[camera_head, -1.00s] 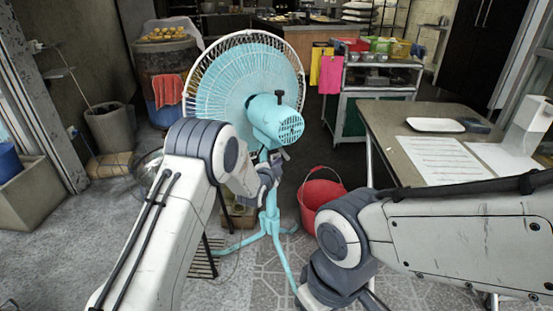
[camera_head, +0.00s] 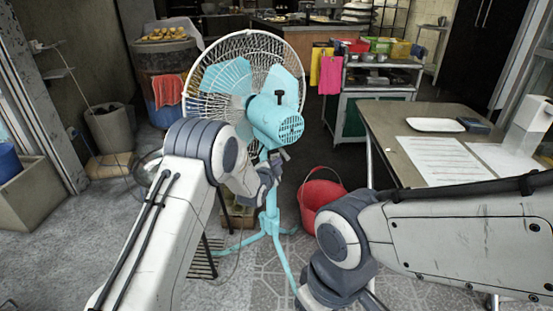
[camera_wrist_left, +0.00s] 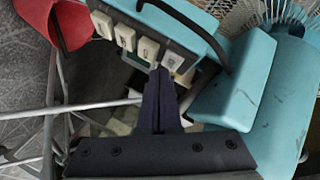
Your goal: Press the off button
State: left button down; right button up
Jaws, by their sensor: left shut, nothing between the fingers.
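A light-blue standing fan (camera_head: 275,121) with a round wire cage stands ahead of me. In the left wrist view its control box (camera_wrist_left: 185,30) carries a row of several cream buttons (camera_wrist_left: 125,37) with small dark marks too small to read. My left gripper (camera_head: 268,172) is shut and empty at the fan's column. In the left wrist view its fingertips (camera_wrist_left: 161,73) are at the end button (camera_wrist_left: 172,62), touching or nearly touching it. Their tips hide part of that button's edge. My right arm comes in from the right, and its gripper is out of the picture.
A red bucket (camera_head: 320,195) stands on the floor just right of the fan stand. A table (camera_head: 385,125) with papers and a white tray (camera_head: 435,124) is at the right. A wheeled cart (camera_head: 345,112) stands behind.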

pick_arm(q)
jog(key=shift+s+d, duration=0.3)
jog(key=shift+s, duration=0.25)
jog(key=shift+s+d, duration=0.4)
jog(key=shift+s, duration=0.3)
jog(key=shift+s+d, duration=0.4)
jog(key=shift+s, duration=0.35)
jog(key=shift+s+d, duration=0.4)
jog(key=shift+s, duration=0.3)
